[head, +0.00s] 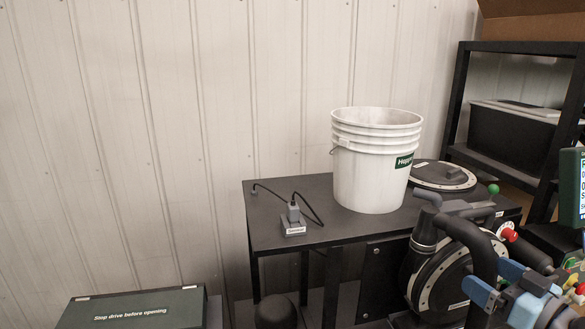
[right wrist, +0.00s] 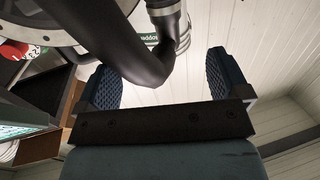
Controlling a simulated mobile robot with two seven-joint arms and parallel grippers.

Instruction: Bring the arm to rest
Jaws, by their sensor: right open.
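My right gripper (head: 497,282) is at the lower right of the head view, beside the black seed meter (head: 432,285) with its pale-rimmed round face. In the right wrist view the gripper (right wrist: 165,82) has its two ribbed pads wide apart, with nothing held between them. A thick black curved tube (right wrist: 150,55) passes in front of the pads in that view; I cannot tell whether it touches them. My left gripper is not in view.
A white bucket (head: 370,165) stands on the black table (head: 290,205), near a small grey plug-in device (head: 293,218) and a round lid (head: 442,175). A dark shelf (head: 510,135) stands at the right. A green box (head: 135,308) is at the lower left.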

